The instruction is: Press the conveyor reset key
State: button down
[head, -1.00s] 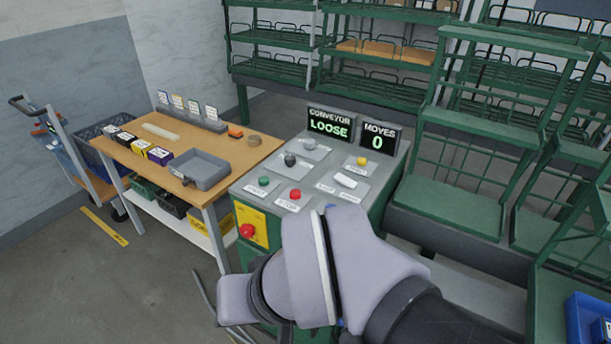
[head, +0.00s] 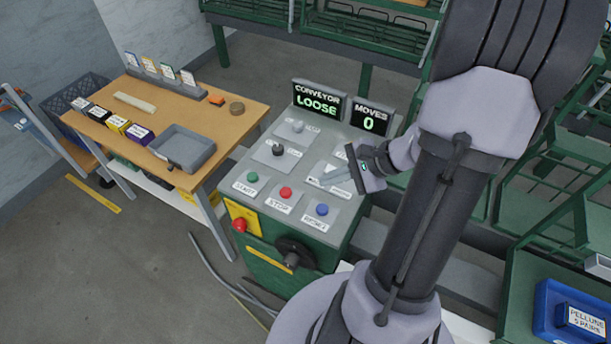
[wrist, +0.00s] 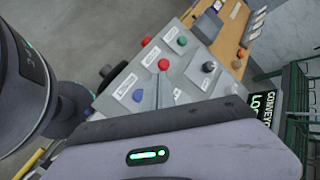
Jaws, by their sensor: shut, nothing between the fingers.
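The blue key (head: 322,209) labelled RESET sits at the front right corner of the console's (head: 232,200) sloped top. It also shows in the wrist view (wrist: 137,95), just left of my fingers. My gripper (head: 328,180) is shut and empty, pointing left over the right part of the panel, behind the blue key in the head view. It appears apart from the key; its height above the panel is hard to tell. The red STOP key (head: 286,193) and green START key (head: 252,177) lie in the same row to the left. My gripper covers part of the panel behind.
A black selector knob (head: 278,150) and a grey knob (head: 297,126) stand farther back. The displays read CONVEYOR LOOSE (head: 318,99) and MOVES 0 (head: 370,118). A red mushroom button (head: 239,225) and black handwheel (head: 294,253) stick out in front. A wooden table (head: 185,120) stands left.

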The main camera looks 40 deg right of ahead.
aim_at(326, 209)
jog(key=shift+f, duration=0.1)
notch_tip(326, 209, down, 8)
jog(key=b, duration=0.6)
jog(key=shift+f, duration=0.15)
jog(key=shift+f+b, duration=0.2)
jog(key=shift+b, duration=0.3)
jog(key=shift+f, duration=0.15)
dwell(1.3)
jog(key=shift+f+b, duration=0.25)
jog(key=shift+b, duration=0.3)
jog(key=shift+f+b, duration=0.55)
jog(key=shift+b, duration=0.05)
dwell(0.3)
jog(key=shift+r, duration=0.1)
jog(key=shift+r+p, duration=0.65)
jog(key=shift+r, duration=0.2)
